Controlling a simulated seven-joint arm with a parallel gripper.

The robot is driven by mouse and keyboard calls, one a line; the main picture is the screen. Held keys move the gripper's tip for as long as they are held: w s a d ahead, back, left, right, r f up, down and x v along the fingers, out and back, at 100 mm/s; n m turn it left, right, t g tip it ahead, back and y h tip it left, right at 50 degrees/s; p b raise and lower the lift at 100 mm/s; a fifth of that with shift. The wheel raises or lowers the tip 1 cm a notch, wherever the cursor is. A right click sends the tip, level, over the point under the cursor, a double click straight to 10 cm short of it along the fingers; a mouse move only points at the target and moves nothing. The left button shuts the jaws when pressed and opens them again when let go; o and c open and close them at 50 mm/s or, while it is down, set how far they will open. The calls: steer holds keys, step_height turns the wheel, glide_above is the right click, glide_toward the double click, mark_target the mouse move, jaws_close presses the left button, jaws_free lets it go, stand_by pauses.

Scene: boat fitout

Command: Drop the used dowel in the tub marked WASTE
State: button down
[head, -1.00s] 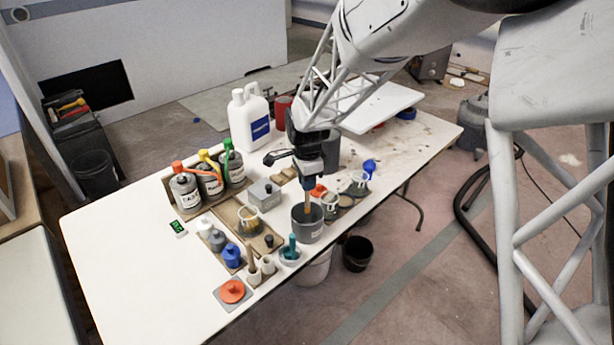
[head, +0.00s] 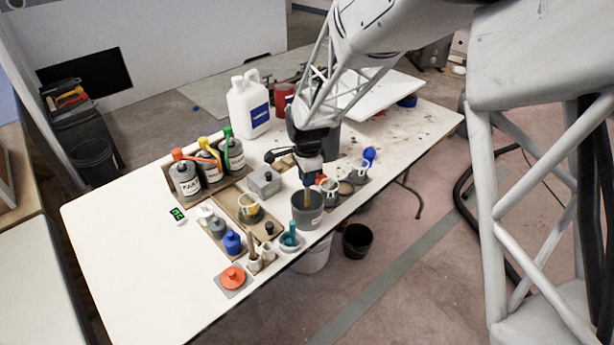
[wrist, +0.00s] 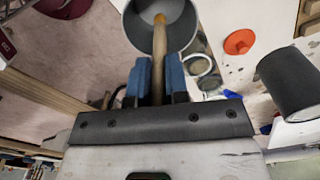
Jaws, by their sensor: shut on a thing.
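My gripper (head: 309,180) has blue fingers and is shut on a wooden dowel (head: 307,198), pointing down over a grey tub (head: 309,216) at the table's front edge. The tub carries a pale label, too small to read here. In the wrist view the dowel (wrist: 160,62) stands between the blue fingers of my gripper (wrist: 159,76). Its far end, with an orange-brown tip, shows within the mouth of the grey tub (wrist: 137,32). I cannot tell whether the tip touches the tub's inside.
Teal-handled item (head: 290,238) in a dish and a clear cup (head: 249,208) stand left of the tub. A grey metal box (head: 264,181) is behind it. Labelled bottles (head: 185,181) and a white jug (head: 248,108) stand farther back. The table's left part is clear.

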steer(key=c, duration=1)
jaws_free()
steer(key=shift+c, duration=0.2)
steer(key=shift+r, duration=0.15)
steer(key=shift+r, duration=3.75)
